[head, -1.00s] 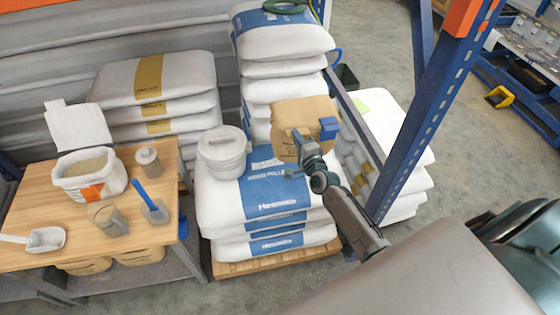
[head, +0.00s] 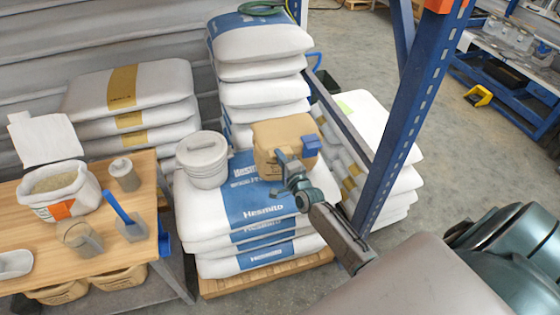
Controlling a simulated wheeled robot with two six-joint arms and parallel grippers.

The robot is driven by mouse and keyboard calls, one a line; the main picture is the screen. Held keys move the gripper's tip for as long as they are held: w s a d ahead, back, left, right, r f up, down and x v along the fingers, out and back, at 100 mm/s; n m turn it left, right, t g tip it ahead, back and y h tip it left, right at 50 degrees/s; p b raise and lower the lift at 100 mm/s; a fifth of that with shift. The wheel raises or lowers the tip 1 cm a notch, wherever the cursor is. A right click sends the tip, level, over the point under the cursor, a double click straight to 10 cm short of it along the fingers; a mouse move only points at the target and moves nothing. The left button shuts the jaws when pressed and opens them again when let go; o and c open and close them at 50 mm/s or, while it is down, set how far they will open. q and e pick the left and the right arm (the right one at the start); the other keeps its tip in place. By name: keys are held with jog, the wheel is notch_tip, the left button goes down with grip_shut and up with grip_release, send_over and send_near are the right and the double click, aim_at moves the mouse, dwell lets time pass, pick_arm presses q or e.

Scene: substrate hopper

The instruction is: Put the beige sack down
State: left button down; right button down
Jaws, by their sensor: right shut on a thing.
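The beige sack (head: 276,137) is at the top of the pallet stack, beside the taller pile of white sacks. My right gripper (head: 295,162) is shut on its near side. The sack looks upright and sits over the blue and white Hesmito bags (head: 262,205). I cannot tell whether its underside touches the top bag, as my gripper hides part of that edge. A blue piece (head: 311,146) shows at the sack's right side. My left gripper is not in view.
A lidded white bucket (head: 204,162) stands on the same stack, left of the sack. A wooden table (head: 100,252) at left holds an open bag (head: 62,190), a jar and scoops.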

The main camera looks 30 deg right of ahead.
jog(key=shift+r, duration=0.15)
jog(key=c, duration=1.5)
grip_release()
jog(key=shift+o, duration=0.2)
jog(key=shift+s, duration=0.1)
jog(key=s+p, duration=0.1)
jog(key=s, duration=1.1)
jog(key=shift+a, duration=0.45)
